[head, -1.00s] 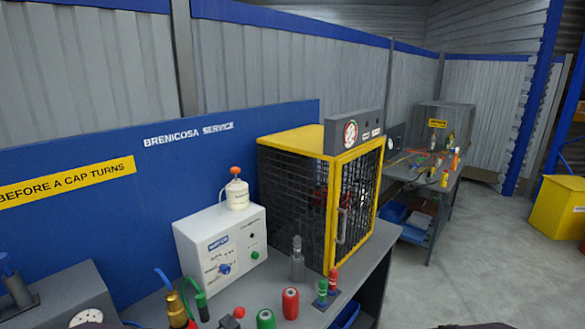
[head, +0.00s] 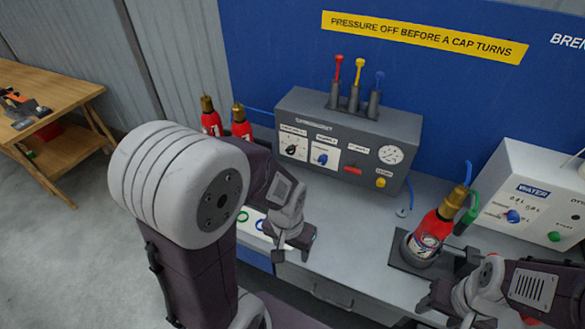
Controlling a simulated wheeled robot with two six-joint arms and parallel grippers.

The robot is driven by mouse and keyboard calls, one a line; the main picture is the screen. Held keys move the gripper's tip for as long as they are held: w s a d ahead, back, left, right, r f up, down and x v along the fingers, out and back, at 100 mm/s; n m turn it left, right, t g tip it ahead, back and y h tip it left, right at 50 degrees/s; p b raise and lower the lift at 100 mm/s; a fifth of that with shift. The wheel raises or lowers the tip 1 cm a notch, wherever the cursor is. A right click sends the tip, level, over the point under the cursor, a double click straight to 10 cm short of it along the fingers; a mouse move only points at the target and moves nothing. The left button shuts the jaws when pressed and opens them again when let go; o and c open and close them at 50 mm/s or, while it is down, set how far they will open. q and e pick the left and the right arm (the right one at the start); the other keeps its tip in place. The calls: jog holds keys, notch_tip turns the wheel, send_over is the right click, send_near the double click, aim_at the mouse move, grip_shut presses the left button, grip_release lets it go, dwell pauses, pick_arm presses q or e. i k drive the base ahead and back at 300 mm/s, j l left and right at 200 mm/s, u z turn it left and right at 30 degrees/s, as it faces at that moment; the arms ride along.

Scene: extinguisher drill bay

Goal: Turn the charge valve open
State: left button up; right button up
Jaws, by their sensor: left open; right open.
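A dark grey console (head: 345,118) stands on the bench against the blue board. Its front carries a black knob (head: 292,149), a blue knob (head: 322,159), a red switch (head: 352,170), a round white gauge (head: 391,154) and a yellow button (head: 381,183). The labels are too small to read, so I cannot tell which control is the charge valve. My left gripper (head: 291,248) is open and empty, low in front of the console and apart from its knobs.
Red, yellow and blue-topped tools (head: 338,68) stand in holders on the console. Two red extinguishers (head: 241,128) stand behind my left arm. A white water box (head: 535,195) is at right. A wooden table (head: 55,90) stands at far left. The bench between console and extinguisher is mostly clear.

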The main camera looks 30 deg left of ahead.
aim_at(353, 170)
jog(key=u, duration=0.4)
jog(key=j, duration=0.55)
jog(key=i+j+u, duration=0.1)
jog(key=j, duration=0.45)
jog(key=i+j, duration=0.15)
jog(key=j, duration=0.4)
